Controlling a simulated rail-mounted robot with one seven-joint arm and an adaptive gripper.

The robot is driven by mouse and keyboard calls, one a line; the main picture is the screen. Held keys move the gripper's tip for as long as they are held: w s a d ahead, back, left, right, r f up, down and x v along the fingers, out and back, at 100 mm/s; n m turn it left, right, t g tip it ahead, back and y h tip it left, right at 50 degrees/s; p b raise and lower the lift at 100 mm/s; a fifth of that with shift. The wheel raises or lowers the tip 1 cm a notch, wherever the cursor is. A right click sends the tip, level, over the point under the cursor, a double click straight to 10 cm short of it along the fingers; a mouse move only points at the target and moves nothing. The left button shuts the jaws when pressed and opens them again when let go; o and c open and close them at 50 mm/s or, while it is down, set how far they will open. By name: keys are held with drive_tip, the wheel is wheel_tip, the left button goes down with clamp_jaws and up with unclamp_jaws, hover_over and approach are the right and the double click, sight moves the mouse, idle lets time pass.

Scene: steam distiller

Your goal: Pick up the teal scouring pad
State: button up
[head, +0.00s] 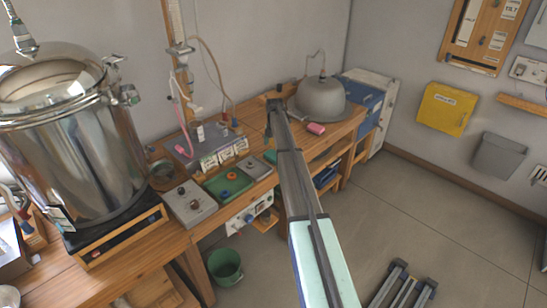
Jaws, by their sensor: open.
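A small teal patch (270,157), which looks like the scouring pad, shows on the wooden bench just left of my arm. My arm hides part of it, so its full outline cannot be seen. My arm reaches from the bottom of the head view up over the bench. My gripper (274,106) is at its far end, small and dark, above the bench and farther back than the teal patch. It is open, and I see nothing held in it. The gap between gripper and bench cannot be judged.
A green tray (238,193) with small parts lies left of the teal patch. A pink block (316,129) and a grey dome (321,97) are right of my gripper. A large steel vessel (70,140) stands at left. Tubing and a stand rise behind the bench.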

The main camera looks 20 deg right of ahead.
sight(274, 154)
drive_tip(key=f, duration=0.1)
drive_tip(key=f+p, duration=0.1)
drive_tip(key=f, duration=0.1)
drive_tip(key=f+p, duration=0.1)
drive_tip(key=shift+a+f, duration=0.25)
drive_tip(key=shift+f, duration=0.15)
drive_tip(key=c, duration=0.5)
drive_tip(key=shift+r, duration=0.1)
wheel_tip(274, 154, up, 20)
drive_tip(key=b, duration=0.5)
drive_tip(key=shift+c, duration=0.9)
drive_tip(key=shift+a, duration=0.1)
